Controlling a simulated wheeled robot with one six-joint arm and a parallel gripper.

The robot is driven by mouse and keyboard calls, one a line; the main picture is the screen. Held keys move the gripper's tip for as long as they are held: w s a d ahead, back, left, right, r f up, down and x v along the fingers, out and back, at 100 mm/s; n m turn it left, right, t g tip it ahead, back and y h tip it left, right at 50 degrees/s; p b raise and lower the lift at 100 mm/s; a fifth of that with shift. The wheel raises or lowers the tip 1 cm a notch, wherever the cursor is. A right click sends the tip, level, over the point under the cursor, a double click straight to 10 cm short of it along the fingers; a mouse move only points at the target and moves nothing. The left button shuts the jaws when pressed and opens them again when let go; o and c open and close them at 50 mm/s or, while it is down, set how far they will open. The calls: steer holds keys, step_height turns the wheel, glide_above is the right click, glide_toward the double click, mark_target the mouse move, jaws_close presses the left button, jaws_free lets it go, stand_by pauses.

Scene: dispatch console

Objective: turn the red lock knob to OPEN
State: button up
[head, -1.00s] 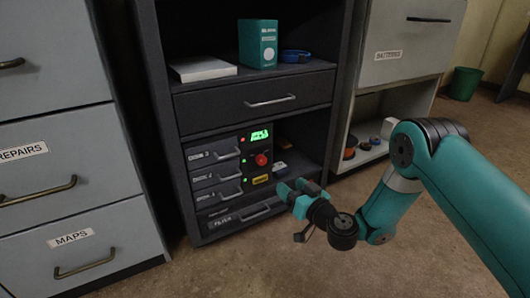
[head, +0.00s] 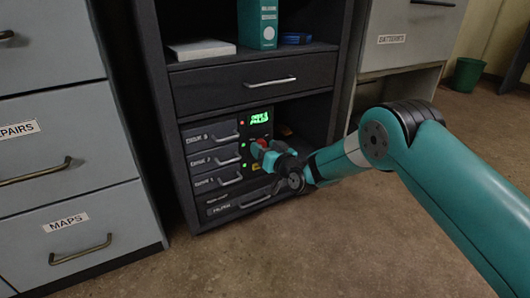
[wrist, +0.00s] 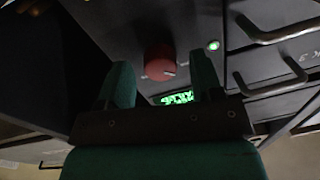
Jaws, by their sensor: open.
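The red lock knob (wrist: 160,62) is on the dark panel in the wrist view, with a small pale mark on its rim. Its lettering is not readable. My gripper (wrist: 162,68) is open, with one teal finger on each side of the knob in the picture. I cannot tell whether the fingertips touch it. In the head view, the knob (head: 262,142) is partly covered by my gripper (head: 264,153), which is at the panel front.
A lit green display (head: 260,117) is above the knob, with small lights beside it. Drawers with bar handles (head: 227,159) are left of the panel. A dark shelf drawer (head: 250,84) is above. Open floor lies in front.

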steer(key=shift+w, duration=0.1)
steer(key=c, duration=0.9)
